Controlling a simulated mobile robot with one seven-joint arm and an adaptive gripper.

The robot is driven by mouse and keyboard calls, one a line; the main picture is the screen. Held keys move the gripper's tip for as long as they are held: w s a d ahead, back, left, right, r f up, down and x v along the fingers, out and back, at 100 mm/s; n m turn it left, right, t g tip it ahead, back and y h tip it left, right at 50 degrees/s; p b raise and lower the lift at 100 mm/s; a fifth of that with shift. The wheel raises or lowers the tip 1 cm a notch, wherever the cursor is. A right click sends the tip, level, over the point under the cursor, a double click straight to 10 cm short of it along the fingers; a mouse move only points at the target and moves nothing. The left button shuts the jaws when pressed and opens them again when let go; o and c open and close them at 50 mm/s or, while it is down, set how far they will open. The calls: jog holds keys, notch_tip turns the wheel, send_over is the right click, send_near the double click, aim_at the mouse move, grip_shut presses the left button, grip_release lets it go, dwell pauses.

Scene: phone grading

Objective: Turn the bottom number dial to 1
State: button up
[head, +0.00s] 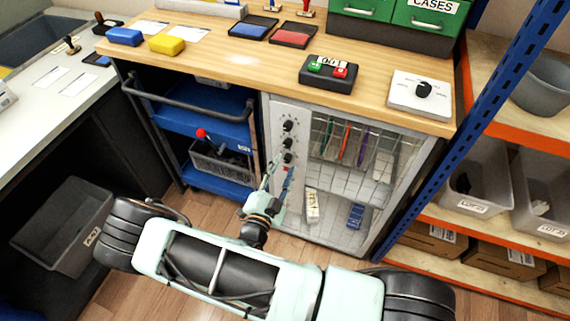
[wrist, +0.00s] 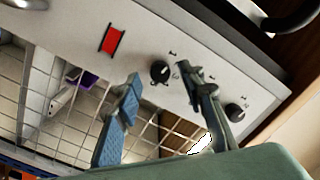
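The white cabinet panel (head: 290,112) carries black number dials in a column, with a red switch (wrist: 112,40) below them. The bottom dial (head: 287,157) is the one nearest the red switch; in the wrist view this dial (wrist: 160,71) shows between my fingertips, with small marks around it too small to read. Another dial (wrist: 236,111) shows farther right, and my right finger seems to hide the one between. My gripper (wrist: 160,78) is open and empty, its fingers pointing at the panel. In the head view my gripper (head: 279,169) is just below the bottom dial. I cannot tell whether it touches.
A wire-mesh door (head: 330,178) is right of the panel, with items behind it. A blue trolley (head: 215,125) stands to the left. The wooden worktop (head: 235,75) is above, holding a box with green and red buttons (head: 328,73). A blue rack post (head: 480,100) rises at right.

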jog(key=v, duration=1)
jog(key=shift+s, duration=0.1)
